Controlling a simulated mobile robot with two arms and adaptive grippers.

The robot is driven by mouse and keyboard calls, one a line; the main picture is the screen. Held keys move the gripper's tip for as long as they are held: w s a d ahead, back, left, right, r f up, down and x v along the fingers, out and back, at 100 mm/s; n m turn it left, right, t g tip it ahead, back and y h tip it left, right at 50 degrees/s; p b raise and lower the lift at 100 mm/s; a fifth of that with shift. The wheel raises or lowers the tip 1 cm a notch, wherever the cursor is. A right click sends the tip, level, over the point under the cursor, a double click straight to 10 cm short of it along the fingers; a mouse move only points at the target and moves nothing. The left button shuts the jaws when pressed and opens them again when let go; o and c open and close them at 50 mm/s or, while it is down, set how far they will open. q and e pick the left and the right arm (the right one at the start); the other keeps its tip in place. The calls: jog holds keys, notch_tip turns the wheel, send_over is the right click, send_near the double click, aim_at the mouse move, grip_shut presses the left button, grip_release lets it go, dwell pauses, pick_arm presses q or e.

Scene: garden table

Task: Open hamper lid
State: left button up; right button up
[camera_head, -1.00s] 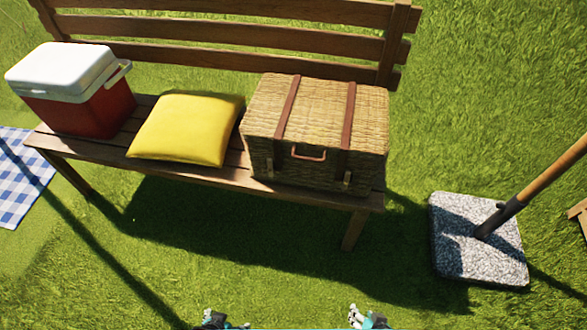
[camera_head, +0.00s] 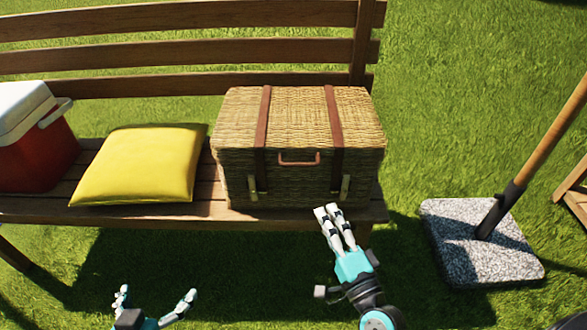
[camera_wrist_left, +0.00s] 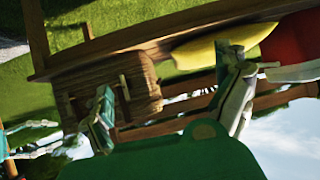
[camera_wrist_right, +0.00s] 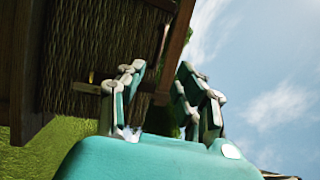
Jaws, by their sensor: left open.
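The wicker hamper (camera_head: 232,165) stands on the bench seat with its lid (camera_head: 298,112) closed. Two brown straps run over the lid, a handle (camera_head: 299,159) is on the front, and small latches sit low on the front. My right gripper (camera_head: 328,210) is in front of the hamper's lower right front, near the right latch (camera_head: 345,188), its fingers slightly apart and empty. In the right wrist view the hamper (camera_wrist_right: 90,50) is close beyond its fingers. My left gripper (camera_head: 153,294) is open and empty, low in front of the bench; the hamper (camera_wrist_left: 145,85) shows in its wrist view.
A yellow cushion (camera_head: 140,165) and a red cooler (camera_head: 35,150) lie left of the hamper on the wooden bench (camera_head: 215,208). A stone base (camera_head: 470,245) with a pole (camera_head: 545,145) stands on the grass at right. The backrest (camera_head: 180,53) is behind.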

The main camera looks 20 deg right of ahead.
aim_at(298, 166)
jog(key=x, duration=1.5)
jog(key=shift+w, duration=0.4)
jog(key=shift+r, duration=0.1)
grip_shut()
